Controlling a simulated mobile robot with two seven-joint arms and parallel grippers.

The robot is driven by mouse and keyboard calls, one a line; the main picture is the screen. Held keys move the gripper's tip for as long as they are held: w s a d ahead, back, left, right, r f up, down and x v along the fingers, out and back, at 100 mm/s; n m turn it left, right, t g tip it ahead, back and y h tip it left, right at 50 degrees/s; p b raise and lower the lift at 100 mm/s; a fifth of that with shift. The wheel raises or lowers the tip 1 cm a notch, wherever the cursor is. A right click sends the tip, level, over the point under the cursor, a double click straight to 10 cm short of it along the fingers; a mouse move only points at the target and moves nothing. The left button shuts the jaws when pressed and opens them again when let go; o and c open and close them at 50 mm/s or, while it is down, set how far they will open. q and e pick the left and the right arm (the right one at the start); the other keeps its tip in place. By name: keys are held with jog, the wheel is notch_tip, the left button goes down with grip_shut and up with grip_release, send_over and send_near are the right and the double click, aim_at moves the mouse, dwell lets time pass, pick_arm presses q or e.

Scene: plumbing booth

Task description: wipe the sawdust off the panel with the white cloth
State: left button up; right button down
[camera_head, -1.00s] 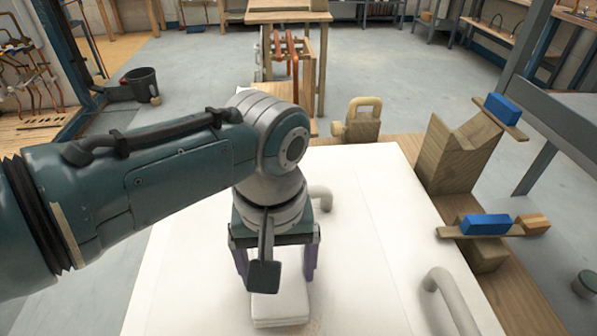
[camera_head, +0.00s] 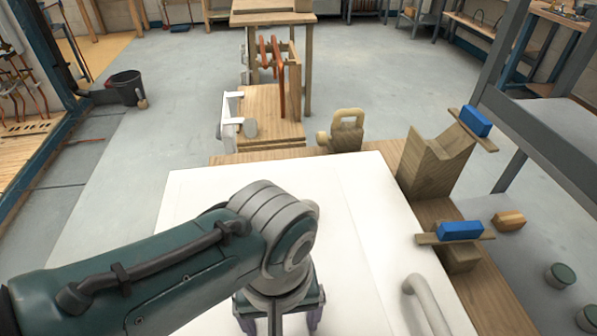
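The white panel (camera_head: 350,210) lies flat in the middle of the view. No sawdust can be made out on its visible part. My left arm comes in from the lower left, and my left gripper (camera_head: 279,322) points down over the panel at the bottom edge. Its purple fingers stand apart, but the tips are cut off by the frame. The white cloth is not visible now; whether it is between the fingers is hidden. My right gripper is not in view.
A grey curved handle (camera_head: 428,300) stands on the panel's right side. Wooden V-shaped supports (camera_head: 435,165) and blue blocks (camera_head: 460,231) line the right edge. A wooden padlock-shaped piece (camera_head: 347,133) stands behind the panel. The far part of the panel is clear.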

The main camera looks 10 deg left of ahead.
pick_arm(q)
jog(key=shift+s+d, duration=0.1)
jog(key=shift+s, duration=0.55)
jog(key=shift+s+d+r+p, duration=0.15)
jog(key=shift+s+p, duration=0.25)
jog(key=shift+p, duration=0.2)
jog(key=shift+s+d+p, duration=0.25)
jog(key=shift+s+p, duration=0.3)
jog(key=shift+s, duration=0.25)
jog(key=shift+s+d, duration=0.1)
jog(key=shift+s, duration=0.45)
jog(key=shift+s+d+p, duration=0.15)
jog(key=shift+s+p, duration=0.4)
jog(key=shift+p, duration=0.1)
jog(key=shift+s+d+p, duration=0.3)
jog(key=shift+s+p, duration=0.15)
jog(key=shift+s, duration=0.5)
jog(key=shift+s+d+p, duration=0.25)
jog(key=shift+s+p, duration=0.2)
jog(key=shift+s, duration=0.5)
jog(key=shift+s+d+f, duration=0.1)
jog(key=shift+s+d, duration=0.05)
jog(key=shift+s, duration=0.25)
jog(key=shift+s+d+f, duration=0.1)
jog(key=shift+s, duration=0.3)
